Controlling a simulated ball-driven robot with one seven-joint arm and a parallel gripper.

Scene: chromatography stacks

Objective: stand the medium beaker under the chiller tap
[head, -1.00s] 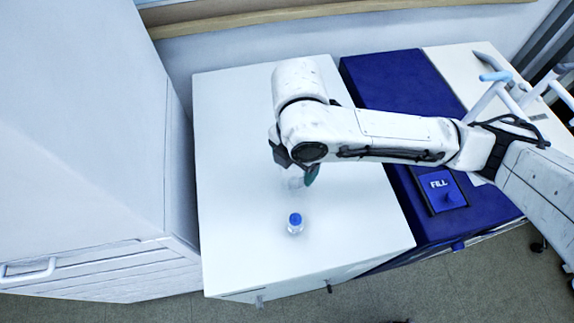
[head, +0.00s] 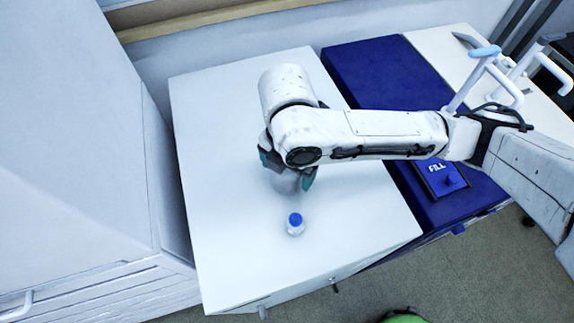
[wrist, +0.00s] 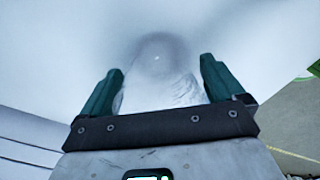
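A clear glass beaker (head: 284,184) stands on the white counter, partly hidden under my gripper (head: 287,172). In the wrist view the beaker (wrist: 160,88) lies between the two dark green fingers of my gripper (wrist: 160,85). The fingers are spread wide, close to the glass on both sides, and I see no clear grip. The beaker's size is hard to judge. A dark blue unit with a FILL panel (head: 440,177) and a small blue knob is to the right. I cannot tell which part is the chiller tap.
A small blue-capped bottle (head: 295,224) stands just in front of the beaker on the white counter (head: 220,130). A tall white cabinet (head: 70,130) rises on the left. White pipes with a light blue top (head: 485,52) stand at the back right. The counter's left part is clear.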

